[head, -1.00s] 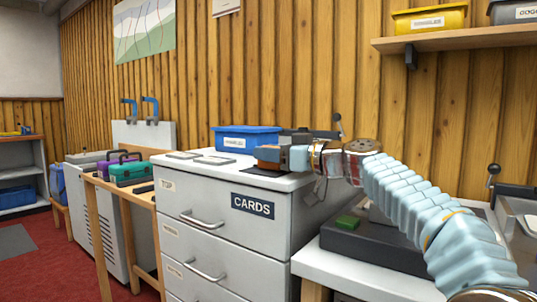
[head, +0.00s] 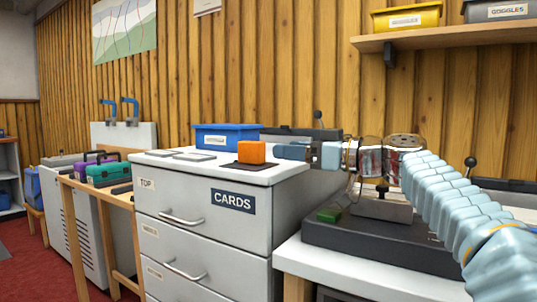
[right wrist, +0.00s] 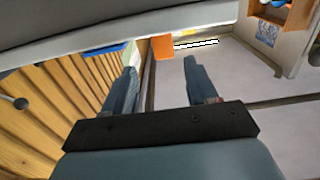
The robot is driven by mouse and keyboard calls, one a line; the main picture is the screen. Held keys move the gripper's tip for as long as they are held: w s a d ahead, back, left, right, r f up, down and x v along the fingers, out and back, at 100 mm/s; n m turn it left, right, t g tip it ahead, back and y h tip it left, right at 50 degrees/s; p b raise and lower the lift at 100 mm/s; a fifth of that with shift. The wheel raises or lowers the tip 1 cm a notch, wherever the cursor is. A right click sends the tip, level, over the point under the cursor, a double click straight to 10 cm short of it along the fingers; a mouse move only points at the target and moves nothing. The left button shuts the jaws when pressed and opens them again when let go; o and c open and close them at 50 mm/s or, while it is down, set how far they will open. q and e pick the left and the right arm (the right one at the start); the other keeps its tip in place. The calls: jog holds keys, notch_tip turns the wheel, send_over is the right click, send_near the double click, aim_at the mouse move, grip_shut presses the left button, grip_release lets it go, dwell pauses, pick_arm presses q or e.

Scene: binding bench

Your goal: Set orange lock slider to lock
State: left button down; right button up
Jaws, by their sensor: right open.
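The orange slider (head: 251,152) is a block on a dark plate (head: 245,165) on top of the grey drawer cabinet. Any lock marking on it is too small to read. My right gripper (head: 280,151) is just to the right of the slider, with a small gap between them. In the right wrist view its two fingers (right wrist: 160,68) are apart with nothing between them, and the orange slider (right wrist: 162,46) shows beyond the tips. My left gripper is not in view.
A blue bin (head: 224,137) stands behind the slider on the cabinet (head: 200,185), and flat grey pieces (head: 194,156) lie to its left. A dark machine (head: 370,240) with a green block stands at the right. A shelf (head: 460,35) holds bins above.

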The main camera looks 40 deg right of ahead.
jog(key=shift+v, duration=1.75)
